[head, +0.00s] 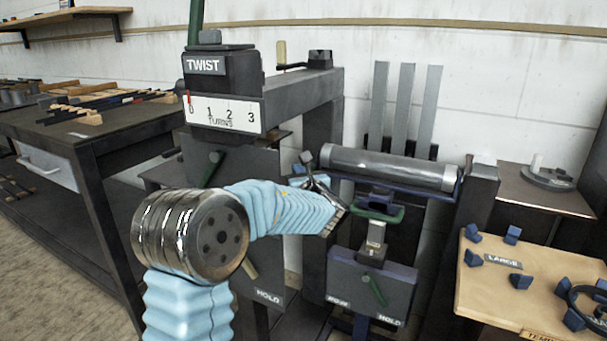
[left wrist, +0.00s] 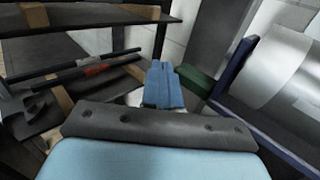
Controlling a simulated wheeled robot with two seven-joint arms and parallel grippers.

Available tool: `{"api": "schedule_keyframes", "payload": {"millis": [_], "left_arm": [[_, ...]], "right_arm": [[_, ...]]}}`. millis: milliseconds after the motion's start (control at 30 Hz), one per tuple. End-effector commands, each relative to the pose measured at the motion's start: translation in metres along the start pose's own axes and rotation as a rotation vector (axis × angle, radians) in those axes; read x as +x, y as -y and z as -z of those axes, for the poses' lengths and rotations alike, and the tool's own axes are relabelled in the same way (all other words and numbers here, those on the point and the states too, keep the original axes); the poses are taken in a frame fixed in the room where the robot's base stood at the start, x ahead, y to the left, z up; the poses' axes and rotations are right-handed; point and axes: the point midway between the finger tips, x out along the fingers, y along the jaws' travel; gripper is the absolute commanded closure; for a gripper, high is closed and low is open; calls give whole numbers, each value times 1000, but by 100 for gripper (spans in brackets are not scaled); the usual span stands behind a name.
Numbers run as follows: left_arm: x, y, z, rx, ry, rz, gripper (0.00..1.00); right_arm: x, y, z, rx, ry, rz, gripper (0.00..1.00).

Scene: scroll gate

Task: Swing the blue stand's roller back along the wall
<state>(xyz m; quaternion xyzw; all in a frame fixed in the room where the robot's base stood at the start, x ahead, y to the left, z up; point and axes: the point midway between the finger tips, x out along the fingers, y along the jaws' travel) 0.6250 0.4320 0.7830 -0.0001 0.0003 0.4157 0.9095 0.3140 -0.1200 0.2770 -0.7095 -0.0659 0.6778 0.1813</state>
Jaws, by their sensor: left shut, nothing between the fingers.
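The blue stand (head: 372,255) stands right of centre, with a grey front box labelled HOLD. Its metal roller (head: 390,167) lies nearly level in a dark blue cradle, in front of the wall. A green bar (head: 372,213) sits below the roller. My left gripper (head: 312,180) is just left of the roller's left end in the head view, partly hidden by its own wrist. In the left wrist view its blue fingers (left wrist: 164,84) are shut and empty, close to a green piece (left wrist: 196,80); I cannot tell whether they touch. The roller (left wrist: 285,70) is at the right there. My right gripper is out of view.
A dark post with a TWIST box (head: 220,70) and a turns scale stands left of the roller. Upright grey slats (head: 406,100) stand behind it. A wooden board (head: 520,300) with blue blocks is at the right. A dark workbench (head: 90,125) is at the left.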

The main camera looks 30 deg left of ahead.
Motion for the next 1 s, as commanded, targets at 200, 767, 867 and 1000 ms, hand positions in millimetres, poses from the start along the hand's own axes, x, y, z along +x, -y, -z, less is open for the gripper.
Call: {"api": "schedule_keyframes", "payload": {"millis": [200, 767, 867, 1000], "left_arm": [[0, 0, 0, 0, 0, 0, 100], [-84, 1, 0, -2, 0, 5, 100], [-106, 1, 0, -1, 1, 4, 100], [-127, 1, 0, 0, 0, 2, 100]], "right_arm": [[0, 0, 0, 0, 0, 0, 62], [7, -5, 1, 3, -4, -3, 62], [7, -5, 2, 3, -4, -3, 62], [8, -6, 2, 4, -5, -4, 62]]}}
